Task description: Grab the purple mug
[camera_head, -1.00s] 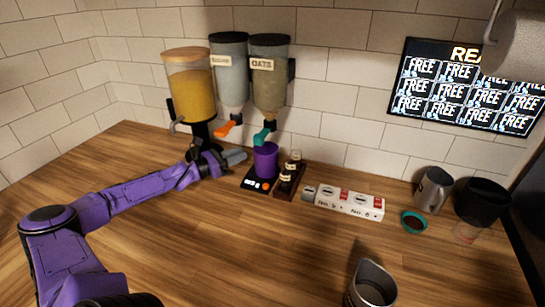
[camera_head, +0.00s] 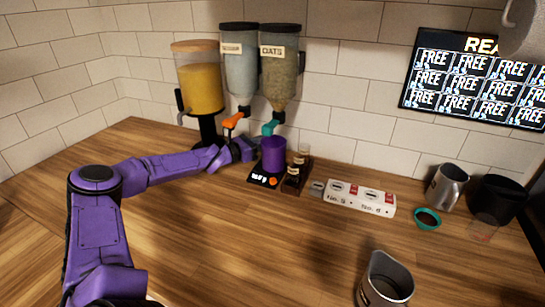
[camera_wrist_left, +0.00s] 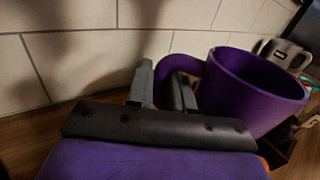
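The purple mug (camera_head: 273,155) stands upright on a black scale (camera_head: 258,180) under the dispenser with the teal spout. My left gripper (camera_head: 248,149) is at the mug's left side. In the left wrist view the mug (camera_wrist_left: 252,95) is at the right, its handle (camera_wrist_left: 180,62) curving toward the left gripper (camera_wrist_left: 162,88). The handle passes between the two grey fingers, which sit close on either side and look shut on it. The lower part of the handle is hidden by the gripper. My right gripper is not in view.
Dark bottles (camera_head: 297,170) stand just right of the mug. A white labelled box (camera_head: 359,198), a teal-rimmed bowl (camera_head: 427,218) and a steel pitcher (camera_head: 447,187) are farther right. A metal cup (camera_head: 386,283) stands in front. The orange spout (camera_head: 233,120) hangs near my left gripper. The middle counter is clear.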

